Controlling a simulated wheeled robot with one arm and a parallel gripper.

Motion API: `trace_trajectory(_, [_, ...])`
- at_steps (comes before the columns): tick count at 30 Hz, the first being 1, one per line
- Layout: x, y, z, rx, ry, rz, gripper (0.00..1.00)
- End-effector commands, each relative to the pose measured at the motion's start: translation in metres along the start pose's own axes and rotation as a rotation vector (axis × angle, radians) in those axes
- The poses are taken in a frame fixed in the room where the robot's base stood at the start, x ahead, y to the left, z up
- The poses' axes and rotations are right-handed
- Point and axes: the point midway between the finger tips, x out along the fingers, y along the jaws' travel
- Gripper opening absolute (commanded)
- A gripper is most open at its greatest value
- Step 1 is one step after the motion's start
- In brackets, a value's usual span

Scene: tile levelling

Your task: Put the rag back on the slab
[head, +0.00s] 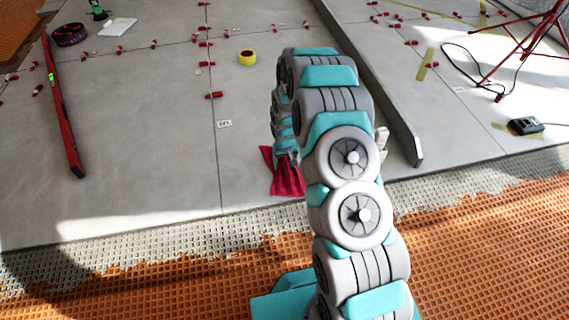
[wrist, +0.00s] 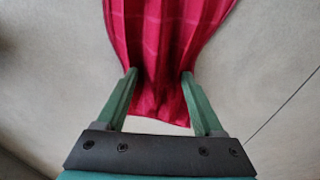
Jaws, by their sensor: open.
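The rag (head: 286,179) is a crimson cloth. In the head view it lies on the grey slab (head: 150,150) near the slab's front edge, partly hidden by my arm. In the wrist view the rag (wrist: 165,45) spreads over the pale slab surface (wrist: 55,60), with folds running lengthwise. My gripper (wrist: 158,80) is open, with one green finger at each side of the rag's narrow part. The rag's lower end lies between the fingers. I cannot tell whether the fingertips touch the cloth. In the head view my arm hides most of the gripper.
A red level (head: 62,110) lies at the left. A long grey bar (head: 375,80) lies right of my arm. A red tripod (head: 520,50) and a black device (head: 525,126) are at the right.

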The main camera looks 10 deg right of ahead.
Motion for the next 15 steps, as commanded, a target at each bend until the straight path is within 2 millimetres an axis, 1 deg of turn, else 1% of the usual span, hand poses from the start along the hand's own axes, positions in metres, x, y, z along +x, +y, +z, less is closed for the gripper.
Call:
trace_trajectory(5, [-0.001, 0.000, 0.000, 0.000, 0.001, 0.000, 0.69])
trace_trajectory(8, [-0.006, 0.000, -0.001, 0.000, 0.001, 0.000, 0.69])
trace_trajectory(11, [-0.015, 0.000, -0.001, 0.000, 0.003, 0.000, 0.69])
trace_trajectory(15, [-0.035, 0.000, -0.002, 0.000, 0.005, 0.000, 0.69])
